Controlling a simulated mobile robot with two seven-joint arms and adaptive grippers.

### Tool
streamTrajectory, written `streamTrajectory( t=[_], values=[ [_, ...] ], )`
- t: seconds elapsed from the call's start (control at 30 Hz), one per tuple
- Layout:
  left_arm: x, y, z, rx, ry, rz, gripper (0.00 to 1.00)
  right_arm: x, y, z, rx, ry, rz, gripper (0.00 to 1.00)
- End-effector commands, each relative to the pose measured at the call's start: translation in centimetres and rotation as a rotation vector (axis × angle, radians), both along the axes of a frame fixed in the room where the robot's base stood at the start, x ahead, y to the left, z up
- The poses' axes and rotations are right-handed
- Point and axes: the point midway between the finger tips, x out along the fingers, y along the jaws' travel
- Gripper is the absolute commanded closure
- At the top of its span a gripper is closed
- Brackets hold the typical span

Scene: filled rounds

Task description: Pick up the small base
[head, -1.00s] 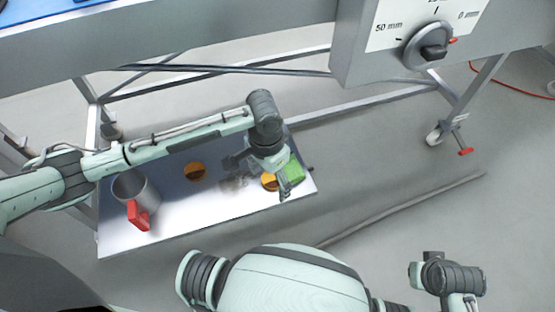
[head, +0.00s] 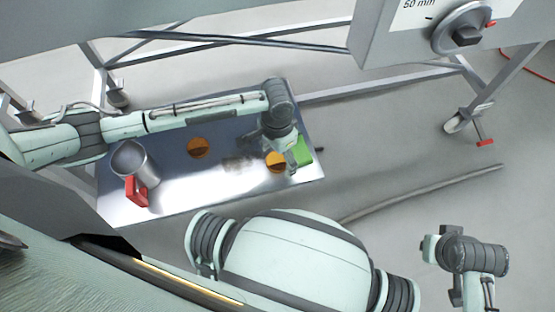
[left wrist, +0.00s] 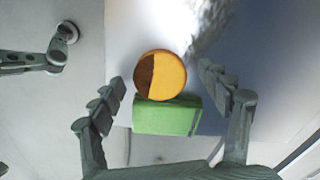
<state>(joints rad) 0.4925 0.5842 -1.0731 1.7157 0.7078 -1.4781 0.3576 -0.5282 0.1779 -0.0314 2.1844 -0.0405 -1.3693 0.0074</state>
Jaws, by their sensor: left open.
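Two round orange-and-brown bases show in the head view. One base (head: 198,148) lies alone left of the middle of the metal tray (head: 215,196). The other base (head: 275,162) lies near the tray's right end, beside a green block (head: 305,149). My left gripper (head: 290,160) is open above this right-hand base and partly covers it. In the left wrist view the base (left wrist: 165,75) sits between the spread fingers, against the green block (left wrist: 168,117). I cannot tell which base is smaller. My right gripper (head: 435,245) is at the lower right, away from the tray; its fingers are unclear.
A grey machine with a dial (head: 462,35) overhangs the upper right. Metal frame legs on castors (head: 458,122) stand behind. The floor right of the tray is mostly clear.

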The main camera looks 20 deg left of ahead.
Motion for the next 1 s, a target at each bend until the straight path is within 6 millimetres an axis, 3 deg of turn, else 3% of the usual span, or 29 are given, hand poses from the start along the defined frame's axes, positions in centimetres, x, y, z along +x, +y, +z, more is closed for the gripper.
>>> streamTrajectory(
  t=[0.2, 0.5, 0.83, 1.0],
  values=[
    [0.0, 0.0, -0.1, 0.0, 0.0, -0.001, 0.23, -0.1, 0.0, 0.2, -0.001, -0.002, 0.0, 1.0],
    [0.0, 0.0, 0.0, -0.001, -0.001, -0.001, 0.6, -0.4, -0.3, -0.2, -0.006, 0.009, 0.001, 1.0],
    [0.1, 0.0, 0.3, -0.001, -0.002, -0.001, 0.6, -0.4, -0.5, -0.1, -0.012, 0.01, 0.004, 1.0],
    [0.1, 0.0, 2.8, -0.001, -0.004, -0.002, 0.6, -0.1, -0.3, -0.8, -0.003, 0.009, 0.003, 1.0]
  ],
)
